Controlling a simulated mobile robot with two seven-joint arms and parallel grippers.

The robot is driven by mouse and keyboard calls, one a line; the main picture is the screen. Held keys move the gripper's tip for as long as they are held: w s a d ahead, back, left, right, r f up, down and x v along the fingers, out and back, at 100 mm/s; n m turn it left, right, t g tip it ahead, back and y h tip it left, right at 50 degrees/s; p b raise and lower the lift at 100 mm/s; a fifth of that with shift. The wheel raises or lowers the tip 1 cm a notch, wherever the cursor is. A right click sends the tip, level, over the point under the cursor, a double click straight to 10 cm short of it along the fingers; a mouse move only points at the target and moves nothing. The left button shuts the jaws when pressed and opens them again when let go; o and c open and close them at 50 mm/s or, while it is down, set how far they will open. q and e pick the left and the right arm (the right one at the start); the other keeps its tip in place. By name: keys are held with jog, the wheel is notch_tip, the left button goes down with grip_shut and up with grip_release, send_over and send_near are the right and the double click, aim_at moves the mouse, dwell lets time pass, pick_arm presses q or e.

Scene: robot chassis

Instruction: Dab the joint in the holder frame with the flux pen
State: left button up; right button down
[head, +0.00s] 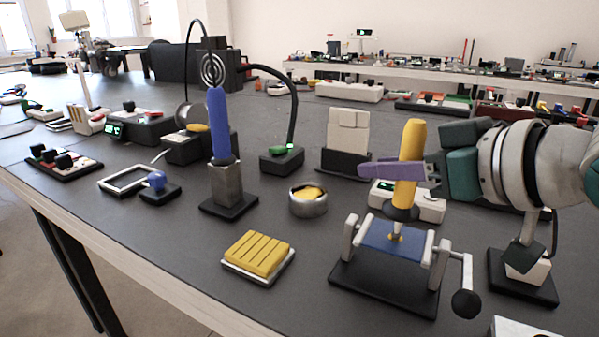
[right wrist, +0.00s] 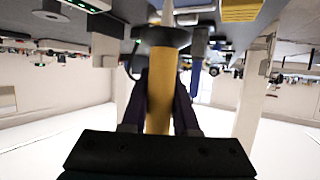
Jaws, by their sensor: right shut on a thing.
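The flux pen (head: 408,150) is yellow with a dark collar and stands nearly upright, tip down. My right gripper (head: 402,172) is shut on its yellow body; the right wrist view shows the pen (right wrist: 160,95) between both fingers. The holder frame (head: 437,265) has a black base, pale posts and a side crank, and carries a blue board (head: 380,238). The pen's tip is over the board's middle, at a small gold spot, the joint (head: 396,238), partly hidden by the tip. I cannot tell whether they touch. My left gripper is not in view.
A blue-handled tool (head: 218,125) stands upright in a metal holder to the left. A yellow ribbed pad (head: 258,253) and a round tin (head: 308,203) lie between. A white block in a black stand (head: 347,140) is behind the pen. The table's front left is clear.

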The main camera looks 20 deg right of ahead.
jog(key=shift+f, duration=0.4)
dwell(0.4)
jog(key=shift+r, duration=0.1)
notch_tip(320, 180, up, 7)
jog(key=p, duration=0.8)
jog(key=shift+r+p, duration=0.2)
jog(key=shift+p, duration=0.15)
jog(key=shift+d, duration=0.1)
